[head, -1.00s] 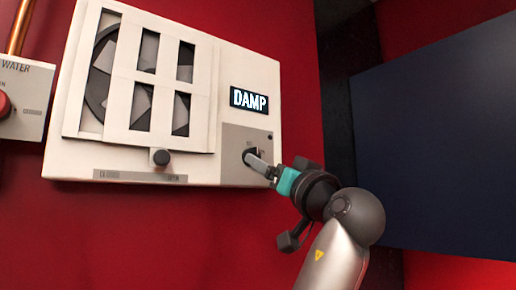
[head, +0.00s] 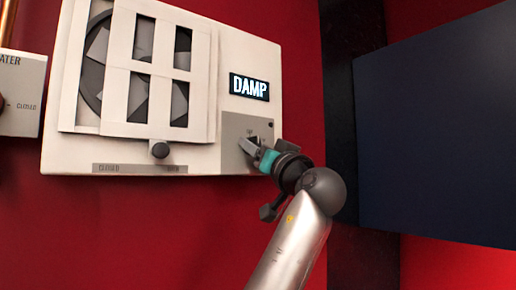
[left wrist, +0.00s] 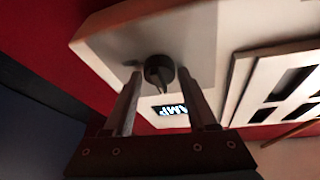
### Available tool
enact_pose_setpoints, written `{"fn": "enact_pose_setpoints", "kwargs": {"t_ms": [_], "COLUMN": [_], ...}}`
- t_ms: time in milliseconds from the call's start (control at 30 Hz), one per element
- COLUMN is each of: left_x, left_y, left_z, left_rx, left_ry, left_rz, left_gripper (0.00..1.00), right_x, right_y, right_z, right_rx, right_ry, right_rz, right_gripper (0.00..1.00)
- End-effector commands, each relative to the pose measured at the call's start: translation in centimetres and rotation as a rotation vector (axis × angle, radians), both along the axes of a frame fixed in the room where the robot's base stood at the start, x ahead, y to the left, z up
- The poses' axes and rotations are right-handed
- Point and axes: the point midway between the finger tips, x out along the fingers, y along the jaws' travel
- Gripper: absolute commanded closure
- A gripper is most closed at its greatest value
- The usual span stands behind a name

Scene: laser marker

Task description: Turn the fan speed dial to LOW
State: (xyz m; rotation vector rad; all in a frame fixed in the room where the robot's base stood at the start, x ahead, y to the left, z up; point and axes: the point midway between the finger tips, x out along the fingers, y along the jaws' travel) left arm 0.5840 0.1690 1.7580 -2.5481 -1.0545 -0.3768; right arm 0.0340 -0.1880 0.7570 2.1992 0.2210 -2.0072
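The fan unit (head: 230,60) is a white wall box with a lit DAMP display (head: 248,87). Its dark round dial (left wrist: 159,70) is on a grey panel (head: 233,128) below the display. In the head view the dial is mostly hidden by my left gripper (head: 254,146). In the left wrist view my left gripper (left wrist: 159,75) is open, with the dial between or just beyond its fingertips. A gap shows on each side of the dial, so it is not clamped. The dial's markings are too small to read. My right gripper is not in view.
A water control box (head: 22,95) is at the left edge. A large dark panel (head: 440,130) stands right of the box. The red wall below is clear.

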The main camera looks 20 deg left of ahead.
Motion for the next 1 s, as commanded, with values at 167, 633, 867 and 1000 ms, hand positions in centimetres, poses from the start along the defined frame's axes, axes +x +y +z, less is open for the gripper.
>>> {"fn": "enact_pose_setpoints", "kwargs": {"t_ms": [167,633,867,1000], "left_x": [-0.02,-0.02,-0.07,-0.11], "left_y": [-0.03,-0.06,-0.04,-0.05], "left_z": [0.00,0.00,0.04,0.07], "left_rx": [0.000,0.001,0.030,0.076], "left_ry": [0.000,0.001,0.038,0.096], "left_rz": [0.000,-0.001,-0.002,-0.004], "left_gripper": [0.64,1.00,1.00,1.00], "right_x": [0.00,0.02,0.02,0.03], "right_y": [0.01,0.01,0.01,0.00], "right_z": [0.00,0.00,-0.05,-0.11], "right_rx": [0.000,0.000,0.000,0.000], "right_ry": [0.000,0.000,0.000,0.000], "right_rz": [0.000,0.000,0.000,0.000], "right_gripper": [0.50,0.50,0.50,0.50]}}
